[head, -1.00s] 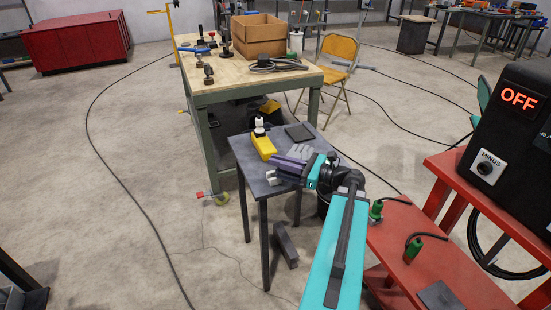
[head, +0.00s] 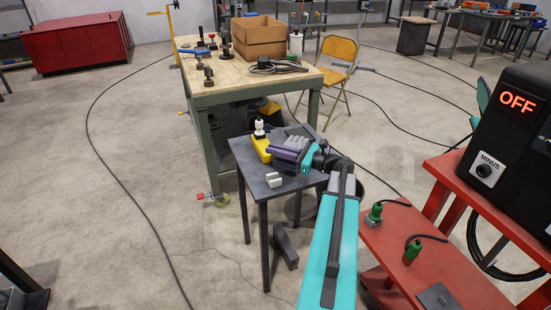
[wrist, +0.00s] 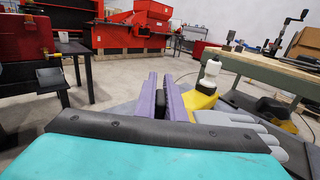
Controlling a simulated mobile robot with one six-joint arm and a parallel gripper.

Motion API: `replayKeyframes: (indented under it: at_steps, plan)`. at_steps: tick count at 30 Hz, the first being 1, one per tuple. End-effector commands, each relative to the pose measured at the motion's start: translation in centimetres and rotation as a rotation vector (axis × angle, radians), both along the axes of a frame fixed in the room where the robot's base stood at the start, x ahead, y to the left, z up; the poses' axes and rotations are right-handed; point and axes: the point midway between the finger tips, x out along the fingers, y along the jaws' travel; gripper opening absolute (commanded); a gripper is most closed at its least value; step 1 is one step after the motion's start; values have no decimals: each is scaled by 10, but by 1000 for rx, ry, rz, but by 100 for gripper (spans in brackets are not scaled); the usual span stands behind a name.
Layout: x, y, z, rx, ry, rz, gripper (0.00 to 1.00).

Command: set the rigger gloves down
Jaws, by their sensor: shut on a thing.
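My gripper (head: 283,154) has purple fingers and is low over the small dark side table (head: 247,155). In the wrist view its fingers (wrist: 171,100) are closed around a dark part. The grey rigger gloves (wrist: 238,130) show beside the right finger, their glove fingers pointing right. In the head view the grey glove fingers (head: 296,141) show just behind my gripper. I take the dark part to belong to the gloves; most of them is hidden by the gripper. I cannot tell whether they touch the table.
A yellow object (head: 261,147) and a white bottle (head: 259,128) stand close by the gripper. A dark flat item (head: 300,131) lies at the table's back edge. A small light grey block (head: 273,180) is near the front. A wooden workbench (head: 225,82) stands behind.

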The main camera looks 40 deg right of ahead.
Motion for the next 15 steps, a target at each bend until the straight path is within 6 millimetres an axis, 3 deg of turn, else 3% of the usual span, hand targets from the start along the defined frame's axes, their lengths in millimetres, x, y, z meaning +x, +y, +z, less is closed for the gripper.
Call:
replayKeyframes:
  at_steps: [8, 15]
  plan:
    - [0, 0, -1, 0, -1, 0, 0]
    - [0, 0, -20, 2, 1, 0, 0]
